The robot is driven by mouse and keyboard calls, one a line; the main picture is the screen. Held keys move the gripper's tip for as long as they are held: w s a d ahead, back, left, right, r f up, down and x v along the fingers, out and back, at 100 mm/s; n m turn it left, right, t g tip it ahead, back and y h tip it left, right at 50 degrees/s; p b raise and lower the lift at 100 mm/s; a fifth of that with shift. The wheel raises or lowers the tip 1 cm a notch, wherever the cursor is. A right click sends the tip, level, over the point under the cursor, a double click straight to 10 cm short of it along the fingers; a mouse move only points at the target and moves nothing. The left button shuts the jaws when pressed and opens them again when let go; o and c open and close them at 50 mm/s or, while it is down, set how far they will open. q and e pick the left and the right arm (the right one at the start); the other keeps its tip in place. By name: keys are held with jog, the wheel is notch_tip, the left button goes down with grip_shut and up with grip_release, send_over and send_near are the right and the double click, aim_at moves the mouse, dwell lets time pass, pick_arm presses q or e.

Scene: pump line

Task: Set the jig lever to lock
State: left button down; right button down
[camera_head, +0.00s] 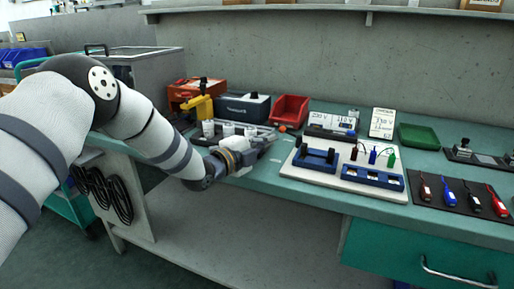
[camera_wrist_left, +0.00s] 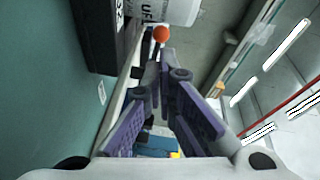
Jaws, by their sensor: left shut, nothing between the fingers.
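My left gripper (camera_head: 268,139) is low over the bench, just left of the white board. Its fingers also fill the middle of the left wrist view (camera_wrist_left: 164,78); they are shut with nothing between them. An orange ball knob (camera_wrist_left: 161,34) shows just beyond the fingertips in the left wrist view, apart from them in the picture. A small orange spot (camera_head: 283,128) near the gripper in the head view looks like the same knob. The lever's arm and its lock marking cannot be made out. My right gripper is not in view.
A white board (camera_head: 325,178) with blue blocks and small coloured pieces lies right of the gripper. A red bin (camera_head: 290,109) and a dark blue box (camera_head: 242,108) stand behind. A dark mat (camera_head: 455,193) with several screwdriver-like tools lies at the right.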

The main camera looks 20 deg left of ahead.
pick_arm(q)
jog(key=v, duration=0.6)
jog(key=shift+s+a, duration=0.1)
jog(key=shift+s, duration=0.3)
